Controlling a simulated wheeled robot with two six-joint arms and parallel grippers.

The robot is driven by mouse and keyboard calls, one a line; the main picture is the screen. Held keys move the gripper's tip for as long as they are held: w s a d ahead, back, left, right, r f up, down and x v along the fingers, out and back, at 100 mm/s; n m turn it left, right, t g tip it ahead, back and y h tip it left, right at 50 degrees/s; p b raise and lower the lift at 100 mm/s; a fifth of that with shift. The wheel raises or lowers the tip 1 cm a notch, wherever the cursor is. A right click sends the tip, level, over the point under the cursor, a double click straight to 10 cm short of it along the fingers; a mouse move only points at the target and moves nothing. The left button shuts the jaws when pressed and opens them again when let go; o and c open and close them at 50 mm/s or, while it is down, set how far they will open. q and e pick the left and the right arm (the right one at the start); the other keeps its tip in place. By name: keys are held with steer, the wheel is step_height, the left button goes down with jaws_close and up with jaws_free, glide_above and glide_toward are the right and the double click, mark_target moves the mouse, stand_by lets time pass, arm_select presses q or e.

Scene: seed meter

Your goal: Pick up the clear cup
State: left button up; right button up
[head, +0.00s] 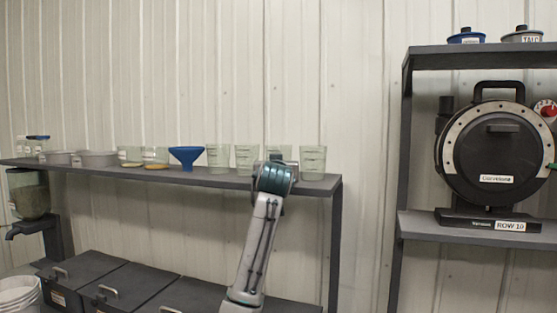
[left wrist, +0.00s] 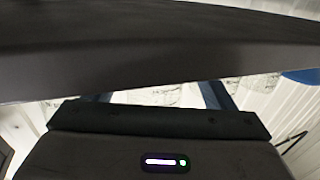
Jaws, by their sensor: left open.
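Several clear measuring cups stand upright on the right half of the grey shelf (head: 232,181): one at the left (head: 217,158), one beside it (head: 245,160), one partly hidden behind my arm (head: 279,150), and one at the right end (head: 313,163). My left gripper (left wrist: 155,95) is open, its fingers apart, mostly hidden in the head view behind my wrist at the partly hidden cup. In the left wrist view, a dark band crosses in front of the fingers, and faint pale markings show between them. I cannot tell whether they touch a cup. My right gripper is out of view.
Dark lidded bins (head: 130,285) are below the shelf. A rack at the right holds a round black seed meter (head: 496,155).

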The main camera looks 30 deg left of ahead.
arm_select(q)
steer(key=p+x, duration=0.3)
steer(key=x, duration=0.1)
steer(key=shift+w+d+r, duration=0.1)
steer(key=shift+w+r, duration=0.1)
steer(key=shift+r, duration=0.15)
steer(key=shift+w+a+f+p, duration=0.15)
steer(key=shift+w+a+p, duration=0.2)
steer(key=shift+w+p, duration=0.05)
steer(key=shift+f, duration=0.1)
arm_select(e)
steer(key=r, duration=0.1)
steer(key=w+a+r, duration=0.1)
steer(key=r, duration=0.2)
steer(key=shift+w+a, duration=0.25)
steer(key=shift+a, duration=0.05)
arm_select(q)
steer(key=c, duration=0.7)
steer(key=shift+c, duration=0.2)
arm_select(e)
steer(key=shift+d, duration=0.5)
